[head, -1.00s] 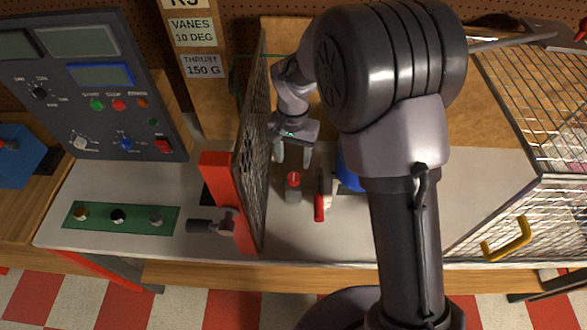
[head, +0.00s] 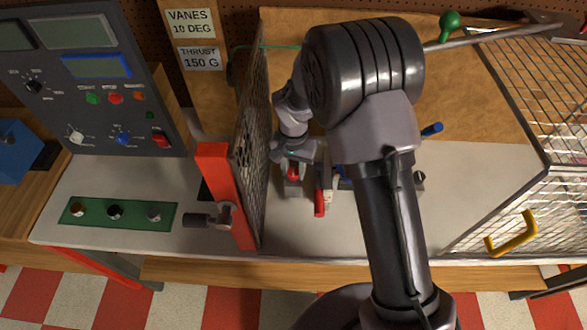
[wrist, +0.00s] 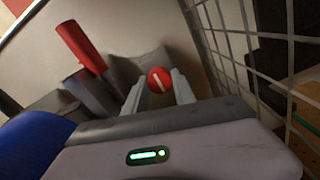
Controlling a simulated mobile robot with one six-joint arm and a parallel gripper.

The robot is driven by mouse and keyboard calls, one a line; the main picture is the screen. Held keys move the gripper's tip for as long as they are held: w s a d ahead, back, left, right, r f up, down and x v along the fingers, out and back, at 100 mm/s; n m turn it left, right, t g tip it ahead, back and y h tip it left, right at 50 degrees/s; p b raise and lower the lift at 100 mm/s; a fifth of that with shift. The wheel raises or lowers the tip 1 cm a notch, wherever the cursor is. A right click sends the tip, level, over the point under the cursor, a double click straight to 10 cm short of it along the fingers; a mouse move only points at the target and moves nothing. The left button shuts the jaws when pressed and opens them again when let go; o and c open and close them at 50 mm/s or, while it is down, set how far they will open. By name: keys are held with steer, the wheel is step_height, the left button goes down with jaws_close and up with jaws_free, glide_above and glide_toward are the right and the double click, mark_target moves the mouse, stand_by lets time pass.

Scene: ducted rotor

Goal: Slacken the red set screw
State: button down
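The red set screw (wrist: 160,80) has a round red head with a white slot and sits on a grey block. In the head view the screw (head: 293,171) shows partly behind my fingers, right of the mesh panel. My gripper (wrist: 158,88) is open, its two fingers apart on either side of the screw head in the wrist view. Whether they touch it I cannot tell. In the head view my gripper (head: 295,170) is down over the grey block.
A red-handled part (head: 319,196) stands close right of the screw. The mesh panel (head: 250,140) with a red post (head: 226,195) is close on the left. A wire cage with a yellow handle (head: 512,233) stands at right; bare bench lies before it.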

steer(key=shift+n, duration=0.3)
steer(key=n, duration=0.3)
steer(key=shift+n, duration=0.3)
steer(key=n+p, duration=0.1)
steer(key=n, duration=0.8)
steer(key=shift+p, duration=0.35)
steer(key=n, duration=0.4)
steer(key=shift+n+p, duration=0.3)
steer(key=shift+p, duration=0.1)
steer(key=c, duration=1)
jaws_free()
steer(key=shift+c, duration=0.2)
